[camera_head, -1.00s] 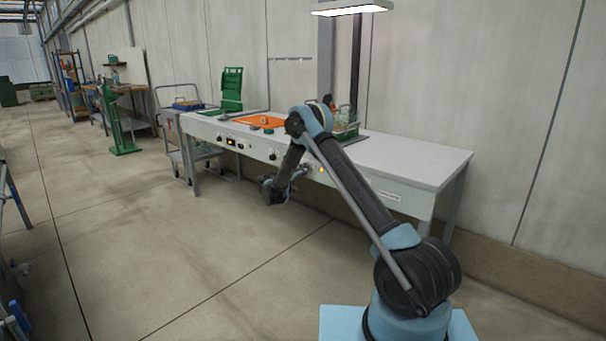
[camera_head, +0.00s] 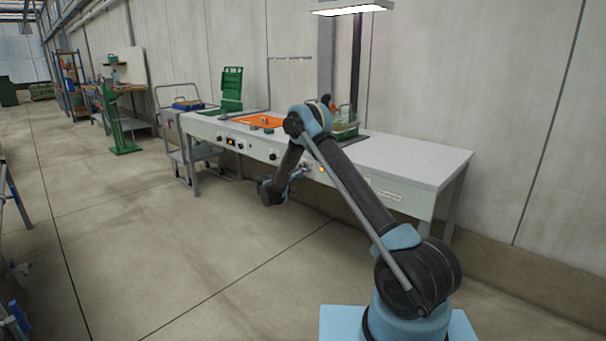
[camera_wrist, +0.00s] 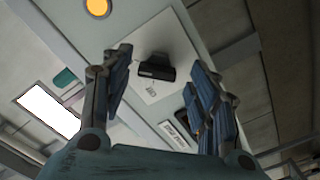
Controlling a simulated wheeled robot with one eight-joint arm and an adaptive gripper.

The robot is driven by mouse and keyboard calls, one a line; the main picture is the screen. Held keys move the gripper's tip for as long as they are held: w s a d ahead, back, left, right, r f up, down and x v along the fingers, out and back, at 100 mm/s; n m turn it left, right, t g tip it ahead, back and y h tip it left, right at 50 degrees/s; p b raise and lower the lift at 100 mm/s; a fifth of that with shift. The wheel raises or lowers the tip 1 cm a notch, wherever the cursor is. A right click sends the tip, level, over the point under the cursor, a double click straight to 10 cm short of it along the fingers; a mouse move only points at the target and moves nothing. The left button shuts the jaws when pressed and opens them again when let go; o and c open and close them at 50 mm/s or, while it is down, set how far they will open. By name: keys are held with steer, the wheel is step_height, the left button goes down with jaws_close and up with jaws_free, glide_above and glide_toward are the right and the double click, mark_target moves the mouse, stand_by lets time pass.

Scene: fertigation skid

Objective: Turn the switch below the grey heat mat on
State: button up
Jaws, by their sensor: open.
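In the wrist view a black switch (camera_wrist: 157,68) with a protruding handle sits on a white plate (camera_wrist: 150,92) on the bench's front panel. My gripper (camera_wrist: 160,62) is open, with one blue-padded finger on each side of the switch and visible gaps between. Nothing is held. In the head view my gripper (camera_head: 297,174) is at the panel, left of a lit amber lamp (camera_head: 321,170); the switch is hard to make out there. A dark grey mat (camera_head: 352,141) lies on the bench above, partly hidden by my arm and a green tray. The small lettering is unreadable.
The panel has other black knobs (camera_head: 272,155) further left. The floor in front is clear.

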steer(key=v, duration=1.1)
